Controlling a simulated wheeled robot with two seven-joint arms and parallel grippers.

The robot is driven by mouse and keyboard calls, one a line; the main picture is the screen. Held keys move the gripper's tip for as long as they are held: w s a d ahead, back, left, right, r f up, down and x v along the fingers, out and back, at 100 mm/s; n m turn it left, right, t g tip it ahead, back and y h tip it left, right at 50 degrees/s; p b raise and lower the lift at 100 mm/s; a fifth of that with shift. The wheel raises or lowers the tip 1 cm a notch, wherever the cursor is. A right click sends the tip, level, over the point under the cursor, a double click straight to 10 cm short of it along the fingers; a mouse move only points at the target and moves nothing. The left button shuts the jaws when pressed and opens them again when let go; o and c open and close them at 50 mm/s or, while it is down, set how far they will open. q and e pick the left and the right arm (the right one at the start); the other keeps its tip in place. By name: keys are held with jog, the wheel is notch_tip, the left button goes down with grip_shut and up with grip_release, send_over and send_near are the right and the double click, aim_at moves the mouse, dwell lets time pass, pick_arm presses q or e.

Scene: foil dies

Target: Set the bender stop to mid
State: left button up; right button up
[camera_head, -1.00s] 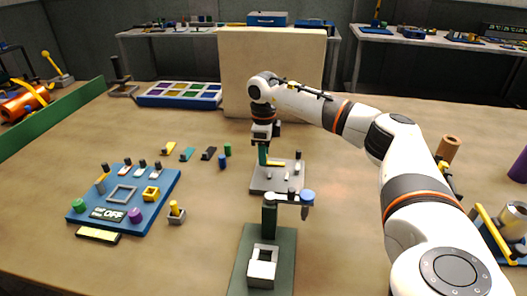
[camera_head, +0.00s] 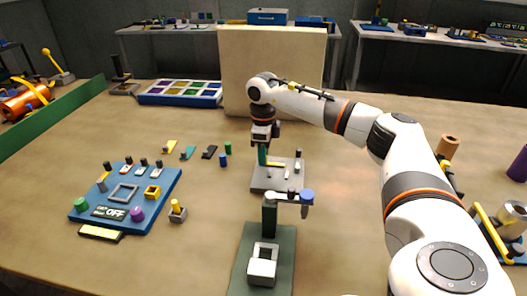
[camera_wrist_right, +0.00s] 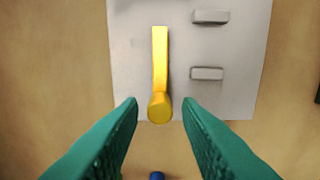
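The bender is a light grey plate (camera_head: 292,181) in the middle of the table. It carries a yellow bar (camera_head: 277,164), small grey blocks and dark-topped posts. In the right wrist view the yellow bar (camera_wrist_right: 160,60) ends in a rounded yellow knob (camera_wrist_right: 160,107). Two grey blocks (camera_wrist_right: 208,73) lie to the right of the bar. My right gripper (camera_head: 263,157) points down at the plate's left back part. Its green fingers (camera_wrist_right: 160,108) are open, one on each side of the knob, with a gap on both sides. My left gripper is out of view.
A green-based press (camera_head: 267,240) with a blue-knobbed arm stands in front of the plate. A blue control panel (camera_head: 165,185) lies left. A beige upright board (camera_head: 240,70) stands behind my gripper. Small coloured pieces (camera_head: 187,153) lie between panel and plate.

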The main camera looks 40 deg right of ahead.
jog(key=shift+o, duration=0.4)
jog(key=shift+r, duration=0.1)
notch_tip(320, 180, up, 12)
dwell(0.6)
